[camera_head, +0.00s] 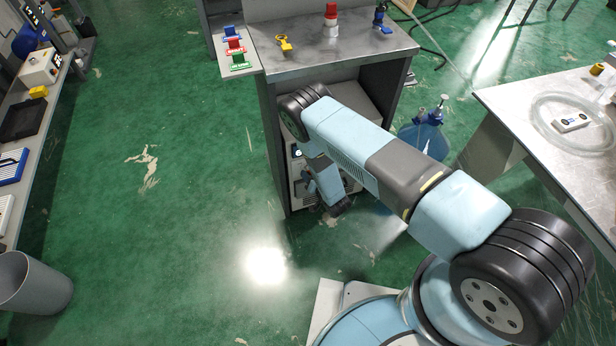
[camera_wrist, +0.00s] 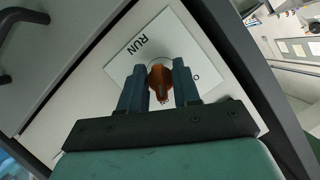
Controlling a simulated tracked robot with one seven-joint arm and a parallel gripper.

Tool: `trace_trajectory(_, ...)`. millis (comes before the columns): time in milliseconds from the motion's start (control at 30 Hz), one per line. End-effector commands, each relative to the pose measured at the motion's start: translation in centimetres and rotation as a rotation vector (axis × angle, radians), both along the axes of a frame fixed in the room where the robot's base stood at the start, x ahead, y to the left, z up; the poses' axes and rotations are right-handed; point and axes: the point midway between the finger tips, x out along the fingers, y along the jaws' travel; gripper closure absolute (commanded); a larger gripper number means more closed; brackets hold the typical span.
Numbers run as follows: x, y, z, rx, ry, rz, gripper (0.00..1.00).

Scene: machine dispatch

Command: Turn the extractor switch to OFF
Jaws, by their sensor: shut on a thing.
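The extractor switch is an orange-brown knob (camera_wrist: 161,80) on a white plate (camera_wrist: 128,62) in the wrist view. The plate reads RUN to the upper left of the knob; another label to its right is mostly hidden, with one round letter showing. The two fingers of my gripper (camera_wrist: 160,86) stand on either side of the knob and are shut on it. In the head view my gripper is mostly hidden behind my arm, low at the front of a pale unit (camera_head: 298,180) under the metal bench; the knob cannot be seen there.
The metal-topped bench (camera_head: 340,52) carries a yellow part, a red-and-white part (camera_head: 331,18) and a dark blue part. A blue water bottle (camera_head: 425,128) stands on the floor right of it. A grey table (camera_head: 545,100) is at right.

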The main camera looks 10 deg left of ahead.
Motion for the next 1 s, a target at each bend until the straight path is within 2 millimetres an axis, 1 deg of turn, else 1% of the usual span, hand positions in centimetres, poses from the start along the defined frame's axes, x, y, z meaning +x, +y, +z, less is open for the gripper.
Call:
trace_trajectory(267, -0.06, 0.07, 0.17, -0.175, -0.110, -0.001, 0.99)
trace_trajectory(1000, -0.31, 0.47, 0.10, -0.756, -0.469, 0.004, 0.99)
